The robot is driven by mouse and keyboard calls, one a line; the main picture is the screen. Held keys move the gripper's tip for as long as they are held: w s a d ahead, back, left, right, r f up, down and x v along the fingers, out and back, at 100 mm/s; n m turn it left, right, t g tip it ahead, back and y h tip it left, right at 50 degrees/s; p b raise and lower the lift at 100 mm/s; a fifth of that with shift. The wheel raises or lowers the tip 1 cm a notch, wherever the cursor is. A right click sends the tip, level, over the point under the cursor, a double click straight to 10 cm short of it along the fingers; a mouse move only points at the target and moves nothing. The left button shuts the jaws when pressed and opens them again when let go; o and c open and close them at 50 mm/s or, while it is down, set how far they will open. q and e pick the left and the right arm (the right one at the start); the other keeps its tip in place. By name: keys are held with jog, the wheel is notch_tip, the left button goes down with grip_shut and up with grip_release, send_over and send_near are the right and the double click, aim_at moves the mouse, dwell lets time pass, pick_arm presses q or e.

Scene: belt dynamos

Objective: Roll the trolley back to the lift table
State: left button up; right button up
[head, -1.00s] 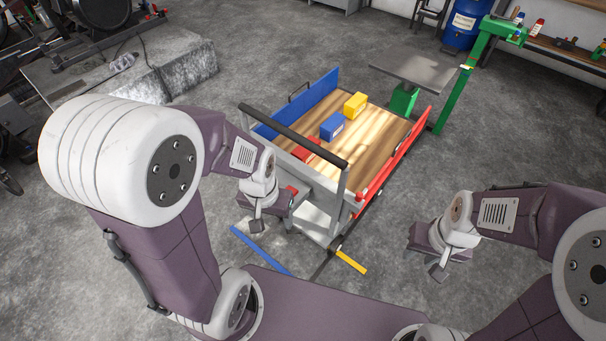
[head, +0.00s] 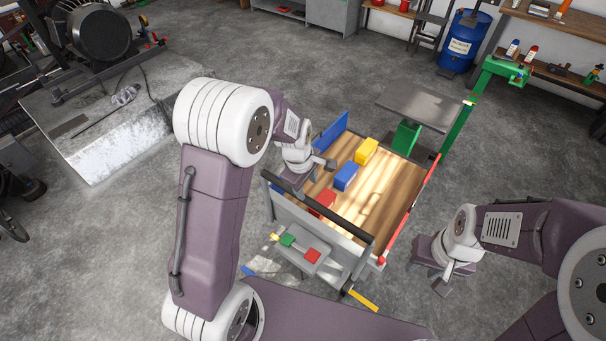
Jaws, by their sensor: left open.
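The trolley has a wooden bed (head: 385,200), a blue left side (head: 331,133), a red right side (head: 410,208) and a dark push bar (head: 330,222) at its near end. A red, a blue (head: 347,176) and a yellow block (head: 366,151) lie on the bed. The lift table (head: 420,106), a grey top on a green post, stands at the trolley's far end; a gap between them cannot be judged. My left gripper (head: 310,170) is open over the trolley's near left corner, by the bar's left end. My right gripper (head: 444,272) hangs right of the trolley; its jaws are unclear.
A panel with a green and a red button (head: 312,255) sits at the trolley's near end, with a yellow pedal (head: 362,300) below. A green frame (head: 455,130) and blue barrel (head: 464,42) stand back right.

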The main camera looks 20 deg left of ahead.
aim_at(312, 201)
pick_arm(q)
jog(key=x, duration=0.2)
jog(key=d+x, duration=0.1)
jog(key=x, duration=0.2)
jog(key=s+p+x, duration=0.1)
jog(key=x, duration=0.1)
jog(key=shift+d+f, duration=0.2)
jog(key=shift+f, duration=0.25)
jog(key=shift+a+f, duration=0.1)
grip_shut()
jog(key=shift+w, duration=0.1)
dwell(1.0)
